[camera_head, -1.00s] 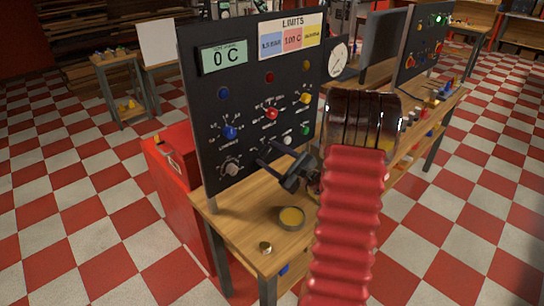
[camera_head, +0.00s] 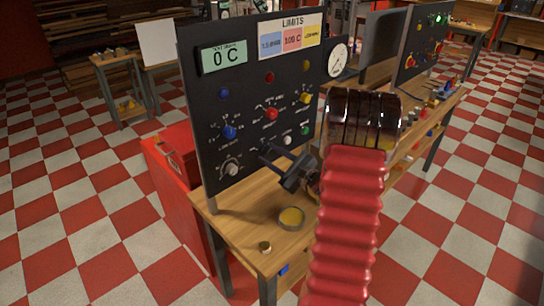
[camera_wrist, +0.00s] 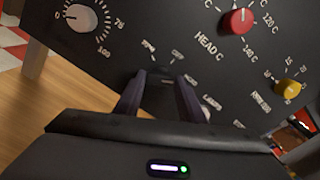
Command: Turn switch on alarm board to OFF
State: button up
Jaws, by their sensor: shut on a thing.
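The black alarm board (camera_head: 245,95) stands upright on a wooden bench, with a 0 C display and a LIMITS card at its top. My gripper (camera_head: 272,152) is at the lower part of its face, right of the white knob. In the wrist view my gripper (camera_wrist: 160,92) has its two fingers on either side of a small dark switch (camera_wrist: 161,84) and is shut on it. Two small white labels sit just above the switch; I cannot read them surely. The fingers hide most of the switch, and its position is unclear.
A white knob (camera_wrist: 79,17), a red knob (camera_wrist: 237,21) and a yellow knob (camera_wrist: 288,88) surround the switch. A blue knob (camera_head: 229,132) is on the board's left.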

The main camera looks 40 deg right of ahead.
jog(key=shift+n, duration=0.3)
jog(key=n, duration=0.5)
jog(key=shift+a+f, duration=0.1)
jog(key=n, duration=0.6)
jog(key=shift+a, duration=0.1)
jog(key=shift+f, duration=0.1)
jog(key=o, duration=1)
jog(key=shift+o, duration=0.2)
jog(key=shift+s, duration=0.15)
jog(key=s, duration=1.3)
jog(key=shift+s+d, duration=0.25)
jog(key=shift+d, duration=0.05)
jog(key=shift+c, duration=0.3)
